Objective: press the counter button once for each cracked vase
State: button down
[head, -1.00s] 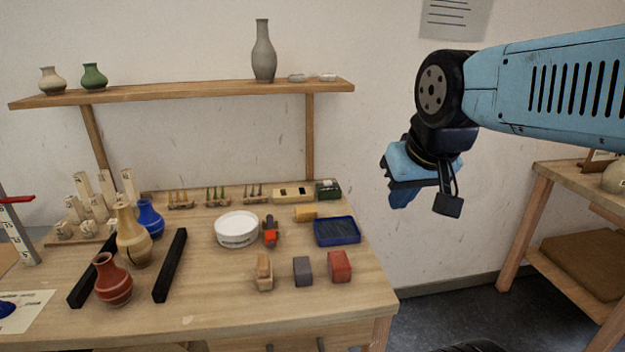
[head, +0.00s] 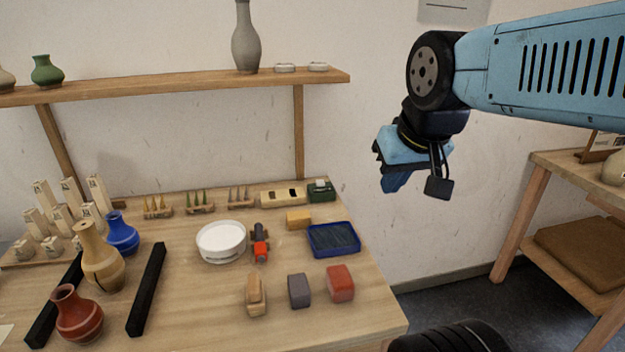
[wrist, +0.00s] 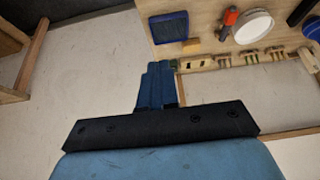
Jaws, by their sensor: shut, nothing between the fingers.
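A tan vase (head: 100,260), a red-brown vase (head: 77,314) and a blue vase (head: 122,235) stand at the table's left, by two black bars. A green vase (head: 46,72), a tall grey vase (head: 246,40) and a partly cut-off cream vase (head: 5,80) stand on the shelf. No counter button is clearly recognisable; a small green box (head: 321,191) with a pale top sits at the table's back right. My gripper (head: 396,184) is shut and empty, in the air right of the table. Its closed fingers show in the wrist view (wrist: 158,82).
The table (head: 205,305) also holds a white round dish (head: 221,244), a blue tray (head: 334,240), a toy, several blocks and small peg racks. The shelf (head: 180,86) overhangs its back. Another wooden stand (head: 560,170) is at the right. Free air lies between them.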

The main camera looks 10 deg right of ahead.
jog(key=shift+w+d, duration=0.1)
jog(key=shift+w, duration=0.05)
jog(key=h, duration=0.7)
send_over(318, 182)
notch_tip(318, 182, down, 14)
jog(key=shift+m, duration=0.4)
jog(key=shift+f, duration=0.1)
jog(key=shift+f, duration=4.3)
